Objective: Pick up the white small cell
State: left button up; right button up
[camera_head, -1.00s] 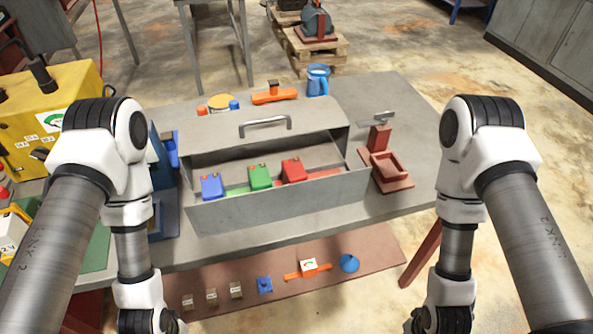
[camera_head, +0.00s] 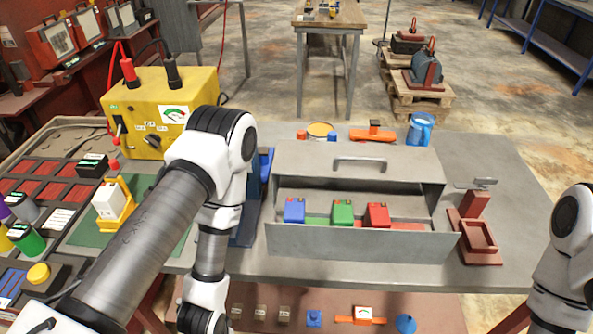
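A small white cell (camera_head: 108,200) stands upright on a yellow holder (camera_head: 121,216) on the green mat at the left of the table. My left arm comes down between the cell and the grey toolbox, with its wrist at the bottom edge of the view. My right arm is at the right edge. Both grippers are below the picture, so neither gripper's fingers show.
A yellow meter box (camera_head: 150,112) stands behind the cell. A tray (camera_head: 22,160) with several other cells lies at far left. The grey toolbox (camera_head: 355,243) holds blue, green and red blocks. A red vise-like fixture (camera_head: 480,240) stands at right.

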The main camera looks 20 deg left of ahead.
aim_at(109, 201)
jog(key=u, duration=1.9)
